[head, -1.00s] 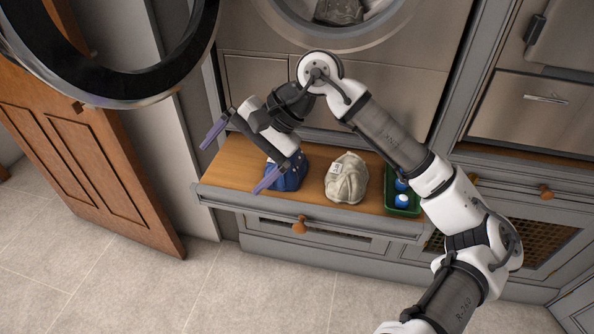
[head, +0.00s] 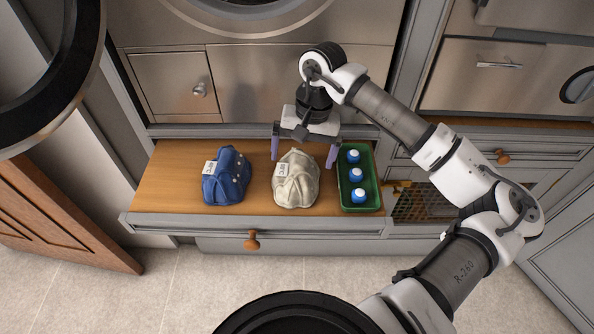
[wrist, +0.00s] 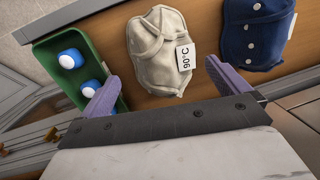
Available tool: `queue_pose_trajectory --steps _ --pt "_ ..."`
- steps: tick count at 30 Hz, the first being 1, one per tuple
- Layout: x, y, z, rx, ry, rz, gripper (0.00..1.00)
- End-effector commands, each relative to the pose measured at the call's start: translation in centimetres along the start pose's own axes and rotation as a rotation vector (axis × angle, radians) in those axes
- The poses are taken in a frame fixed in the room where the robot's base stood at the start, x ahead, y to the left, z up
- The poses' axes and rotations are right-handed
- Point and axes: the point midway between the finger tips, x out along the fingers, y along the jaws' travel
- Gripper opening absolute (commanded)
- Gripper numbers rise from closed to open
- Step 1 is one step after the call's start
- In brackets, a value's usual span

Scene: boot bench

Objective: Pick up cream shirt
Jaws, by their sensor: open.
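The cream shirt (head: 297,182) is a folded bundle with a white tag, lying on the wooden pull-out shelf (head: 165,190). In the wrist view the cream shirt (wrist: 160,55) lies just beyond the fingers, and its tag reads 90°C. My gripper (head: 304,152) is open and empty, with its purple fingers spread wide at the shirt's back edge, one toward each side. I cannot tell the exact height of the fingers above the shelf.
A blue folded garment (head: 227,178) with a white tag lies left of the shirt. A green tray (head: 373,186) with blue-and-white bottles stands close on the right, near my right finger. The washer front rises behind the shelf. An open round door (head: 85,60) hangs at upper left.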

Motion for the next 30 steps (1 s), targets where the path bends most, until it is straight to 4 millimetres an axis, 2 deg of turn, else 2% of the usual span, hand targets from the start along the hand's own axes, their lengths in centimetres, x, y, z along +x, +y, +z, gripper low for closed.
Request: queue_pose_trajectory --steps 8,18,26,30 --pt "2.1 0.0 -0.1 -0.001 -0.001 -0.003 1.0" --pt "6.4 0.3 -0.5 0.0 0.0 -0.003 1.0" --pt "6.8 0.3 -0.5 0.0 0.001 -0.001 1.0" --pt "6.7 0.3 -0.5 0.0 0.001 -0.001 0.83"
